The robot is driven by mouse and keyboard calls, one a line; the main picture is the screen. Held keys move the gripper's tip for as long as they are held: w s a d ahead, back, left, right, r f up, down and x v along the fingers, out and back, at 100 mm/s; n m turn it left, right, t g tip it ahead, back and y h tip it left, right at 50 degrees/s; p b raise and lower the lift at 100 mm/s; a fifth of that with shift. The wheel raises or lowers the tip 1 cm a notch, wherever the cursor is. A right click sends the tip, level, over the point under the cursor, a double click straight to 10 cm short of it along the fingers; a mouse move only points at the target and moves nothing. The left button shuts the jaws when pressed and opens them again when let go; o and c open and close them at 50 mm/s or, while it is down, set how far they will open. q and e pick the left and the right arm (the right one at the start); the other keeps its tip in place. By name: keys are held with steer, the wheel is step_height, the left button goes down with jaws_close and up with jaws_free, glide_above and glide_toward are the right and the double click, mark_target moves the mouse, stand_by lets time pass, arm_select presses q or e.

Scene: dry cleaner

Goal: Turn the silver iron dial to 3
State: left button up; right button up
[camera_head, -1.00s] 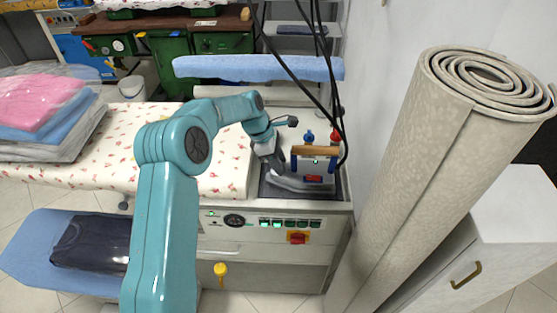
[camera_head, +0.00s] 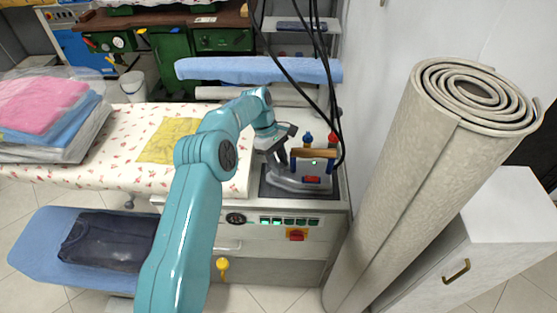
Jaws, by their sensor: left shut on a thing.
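The silver iron (camera_head: 302,180) rests on a dark plate (camera_head: 275,190) at the right end of the ironing table. It has a wooden handle (camera_head: 314,153), blue posts and a red part at its front. My left gripper (camera_head: 279,163) reaches down at the iron's left side and is shut at the iron, where the dial would be. The dial itself is hidden by the gripper, so its setting cannot be read. My right gripper is not in view.
Black hoses (camera_head: 310,75) hang over the iron. A tall rolled carpet (camera_head: 425,180) stands close on the right. A control panel with a red switch (camera_head: 296,235) is on the table's front. Folded bagged clothes (camera_head: 40,120) lie at the left.

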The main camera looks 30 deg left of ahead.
arm_select(q)
steer(key=shift+r, duration=0.1)
stand_by(0.4)
steer(key=o, duration=1)
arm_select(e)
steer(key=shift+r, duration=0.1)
